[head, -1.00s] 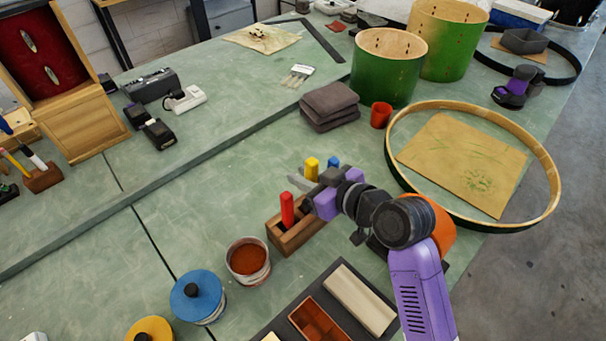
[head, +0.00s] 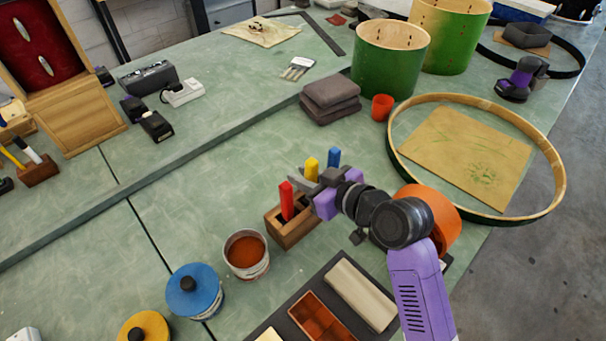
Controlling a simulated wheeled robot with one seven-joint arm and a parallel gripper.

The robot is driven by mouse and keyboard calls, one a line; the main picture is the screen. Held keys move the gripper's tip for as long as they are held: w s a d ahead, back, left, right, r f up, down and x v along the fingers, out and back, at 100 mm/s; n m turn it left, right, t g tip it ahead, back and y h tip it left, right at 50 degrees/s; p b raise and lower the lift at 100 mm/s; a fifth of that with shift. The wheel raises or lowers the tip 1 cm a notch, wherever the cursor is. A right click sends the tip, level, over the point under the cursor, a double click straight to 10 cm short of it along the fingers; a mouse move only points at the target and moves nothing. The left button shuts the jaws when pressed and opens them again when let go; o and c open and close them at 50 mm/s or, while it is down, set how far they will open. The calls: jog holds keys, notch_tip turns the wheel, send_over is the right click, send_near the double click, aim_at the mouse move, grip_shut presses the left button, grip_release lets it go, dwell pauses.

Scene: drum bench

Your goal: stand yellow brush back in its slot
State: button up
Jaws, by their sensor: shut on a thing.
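My gripper (head: 305,181) is shut on the yellow brush (head: 311,167), above and beside the far end of the wooden block (head: 291,236). Only the brush's yellow top shows clearly; its lower part is hidden behind the gripper. The red brush (head: 286,199) stands upright in the near end of the block, with a dark slot opening beside it. A blue handle (head: 334,157) stands up just behind the gripper, its lower end hidden. My gripper covers the block's far end, so I cannot tell whether the yellow brush touches it.
A tub of red-brown contents (head: 246,254) and a blue-lidded tin (head: 193,291) stand in front of the block. A dark tray (head: 283,322) lies at the front.

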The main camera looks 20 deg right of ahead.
jog(key=shift+f+b, duration=0.35)
jog(key=shift+f, duration=0.25)
jog(key=o, duration=1)
jog(key=shift+c, duration=0.2)
jog(key=v, duration=0.8)
jog(key=shift+b, duration=0.4)
